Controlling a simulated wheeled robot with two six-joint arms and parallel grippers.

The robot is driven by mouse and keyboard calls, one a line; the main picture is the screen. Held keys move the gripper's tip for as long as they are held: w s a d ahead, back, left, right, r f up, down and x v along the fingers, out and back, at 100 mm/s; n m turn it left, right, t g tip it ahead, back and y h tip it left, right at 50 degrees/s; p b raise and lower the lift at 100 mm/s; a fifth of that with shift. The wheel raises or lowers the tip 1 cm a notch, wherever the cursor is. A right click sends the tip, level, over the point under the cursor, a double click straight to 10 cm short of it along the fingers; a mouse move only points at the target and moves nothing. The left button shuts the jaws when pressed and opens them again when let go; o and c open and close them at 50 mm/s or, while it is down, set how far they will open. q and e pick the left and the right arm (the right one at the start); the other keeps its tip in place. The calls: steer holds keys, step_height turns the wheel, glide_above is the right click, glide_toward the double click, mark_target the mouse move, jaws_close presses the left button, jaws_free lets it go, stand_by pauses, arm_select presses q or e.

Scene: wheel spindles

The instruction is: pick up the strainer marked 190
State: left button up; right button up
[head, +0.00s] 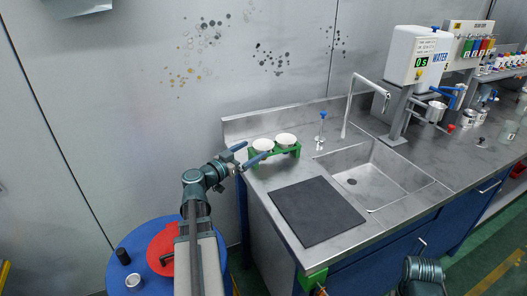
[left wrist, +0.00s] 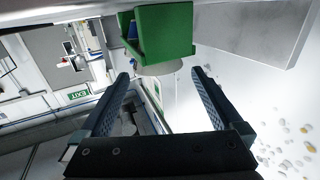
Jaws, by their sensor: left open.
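Two white round-topped pieces, likely the strainers, sit side by side in a green rack (head: 287,152) at the back left of the counter: a left one (head: 263,145) and a right one (head: 286,139). No number is readable on either. My left gripper (head: 252,152) is open at the rack's left end, close to the left one. In the left wrist view the green rack (left wrist: 165,35) is ahead of the spread fingers (left wrist: 160,76), with a pale rounded piece (left wrist: 158,68) at its edge. I see nothing held. My right gripper is out of view.
A dark mat (head: 316,210) lies in front of the rack. A sink (head: 372,178) with a tall faucet (head: 352,100) is to the right. A water dispenser (head: 418,57) stands behind it. A blue round table (head: 125,255) with a red item (head: 162,250) is at lower left.

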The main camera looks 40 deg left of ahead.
mark_target(264, 144)
arm_select(q)
steer(key=shift+w, duration=0.4)
steer(key=shift+w+d, duration=0.1)
steer(key=w, duration=0.5)
steer(key=shift+d, duration=0.35)
steer(key=c, duration=1)
